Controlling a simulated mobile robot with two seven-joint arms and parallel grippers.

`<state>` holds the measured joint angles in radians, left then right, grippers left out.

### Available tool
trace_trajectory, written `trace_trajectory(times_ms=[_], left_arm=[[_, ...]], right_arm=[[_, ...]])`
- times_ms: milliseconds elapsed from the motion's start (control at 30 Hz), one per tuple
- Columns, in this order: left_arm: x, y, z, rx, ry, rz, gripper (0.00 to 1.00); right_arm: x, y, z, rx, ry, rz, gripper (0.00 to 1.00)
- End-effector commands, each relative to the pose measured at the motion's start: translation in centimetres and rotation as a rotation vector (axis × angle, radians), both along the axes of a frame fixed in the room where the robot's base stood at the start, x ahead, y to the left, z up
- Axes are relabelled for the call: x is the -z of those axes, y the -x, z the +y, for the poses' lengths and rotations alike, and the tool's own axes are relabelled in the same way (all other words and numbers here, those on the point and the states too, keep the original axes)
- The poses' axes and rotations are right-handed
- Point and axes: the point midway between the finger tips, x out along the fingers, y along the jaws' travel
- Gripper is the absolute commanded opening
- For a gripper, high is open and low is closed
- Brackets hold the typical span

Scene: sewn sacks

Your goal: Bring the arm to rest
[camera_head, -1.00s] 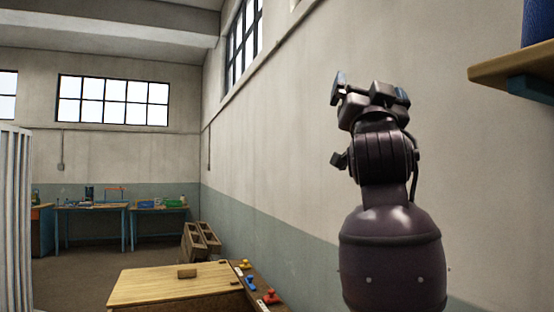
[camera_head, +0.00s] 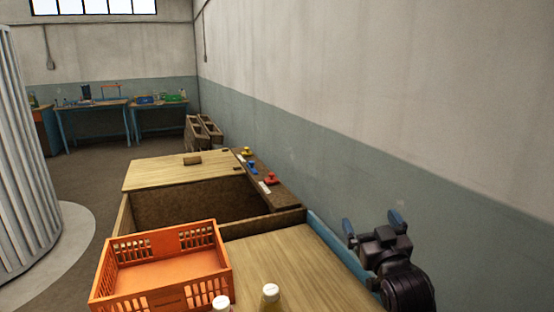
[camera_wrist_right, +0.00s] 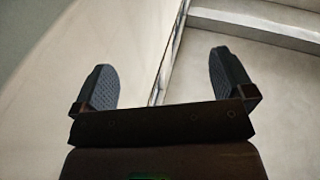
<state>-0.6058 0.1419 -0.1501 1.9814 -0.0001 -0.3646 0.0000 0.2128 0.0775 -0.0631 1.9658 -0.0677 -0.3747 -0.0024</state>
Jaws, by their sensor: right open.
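My right gripper (camera_head: 372,222) is in the lower right of the head view, beside the right edge of the wooden bench and in front of the wall. Its two blue-tipped fingers stand apart with nothing between them. In the right wrist view the open fingers (camera_wrist_right: 165,80) are wide apart, with only wall and ceiling beyond them. My left gripper does not show in the head view.
An orange crate (camera_head: 218,277) stands on the near bench, which has a bare wooden top (camera_head: 285,262). Two capped bottles (camera_head: 270,294) stand at the bottom edge. Behind is an open wooden bin with a lid (camera_head: 150,172) and coloured knobs (camera_head: 252,167). A ribbed column (camera_head: 25,170) is left.

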Motion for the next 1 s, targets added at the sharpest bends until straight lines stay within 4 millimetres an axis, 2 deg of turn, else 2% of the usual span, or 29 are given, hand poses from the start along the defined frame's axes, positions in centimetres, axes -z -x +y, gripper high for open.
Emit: trace_trajectory(times_ms=[33,200,367,600,700,800,900,1000], left_arm=[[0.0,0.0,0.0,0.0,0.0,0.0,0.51],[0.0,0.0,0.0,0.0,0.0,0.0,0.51],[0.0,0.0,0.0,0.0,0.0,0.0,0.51],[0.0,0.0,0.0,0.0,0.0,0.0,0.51],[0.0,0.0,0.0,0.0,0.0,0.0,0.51],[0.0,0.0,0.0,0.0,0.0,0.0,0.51],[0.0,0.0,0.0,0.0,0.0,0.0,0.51],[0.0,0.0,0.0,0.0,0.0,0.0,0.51]], right_arm=[[3.0,1.1,-0.6,0.001,-0.005,0.05,1.0],[11.3,5.2,-2.0,0.005,-0.024,0.203,1.0],[18.6,10.2,-3.3,0.023,-0.029,0.352,1.0],[28.1,19.5,-5.4,0.068,-0.022,0.575,1.0],[31.0,23.4,-6.2,0.088,-0.021,0.656,1.0],[32.9,26.5,-6.9,0.107,-0.021,0.716,1.0],[34.1,28.5,-7.3,0.119,-0.023,0.755,1.0],[34.6,29.4,-7.5,0.125,-0.025,0.772,1.0]])
